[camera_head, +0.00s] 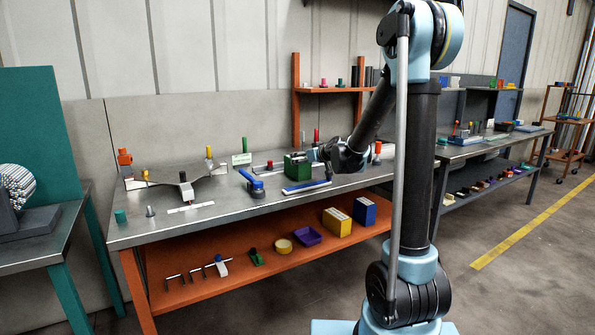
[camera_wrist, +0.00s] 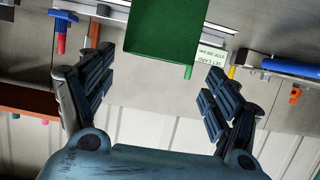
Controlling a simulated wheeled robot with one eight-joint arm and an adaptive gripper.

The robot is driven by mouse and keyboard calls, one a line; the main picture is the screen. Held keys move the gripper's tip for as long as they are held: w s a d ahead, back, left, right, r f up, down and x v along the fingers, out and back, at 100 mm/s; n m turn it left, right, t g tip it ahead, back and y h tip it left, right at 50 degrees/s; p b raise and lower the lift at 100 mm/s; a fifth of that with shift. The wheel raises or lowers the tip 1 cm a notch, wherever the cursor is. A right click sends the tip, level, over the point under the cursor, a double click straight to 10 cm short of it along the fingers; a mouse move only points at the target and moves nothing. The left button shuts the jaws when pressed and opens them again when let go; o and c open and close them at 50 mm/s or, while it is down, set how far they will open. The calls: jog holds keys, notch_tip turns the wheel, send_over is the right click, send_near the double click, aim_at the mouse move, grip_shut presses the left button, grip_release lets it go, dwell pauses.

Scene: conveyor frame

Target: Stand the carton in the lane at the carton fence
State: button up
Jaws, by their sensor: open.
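The green carton (camera_head: 297,166) stands on the grey workbench, close to the fingers of my gripper (camera_head: 318,154). In the wrist view the carton (camera_wrist: 160,35) hangs in from the top edge, between and beyond the fingertips of my gripper (camera_wrist: 157,75). The two fingers are spread wide, with a visible gap on each side of the carton. A blue bar on a pale base (camera_head: 307,187) lies just in front of the carton. I cannot tell for certain which part is the lane or the fence.
A green-and-white card (camera_head: 242,158) stands left of the carton; it also shows in the wrist view (camera_wrist: 211,54). A blue-handled tool (camera_head: 252,182) lies left on the bench. An orange shelf unit (camera_head: 332,90) rises behind. Boxes sit on the lower orange shelf (camera_head: 190,290).

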aim_at(298, 158)
jog(key=shift+x, duration=1.2)
jog(key=shift+d+x, duration=0.15)
jog(key=shift+x, duration=1.15)
jog(key=shift+d+x, duration=0.15)
jog(key=shift+x, duration=1.15)
jog(key=shift+w, duration=0.2)
jog(key=c, duration=1.1)
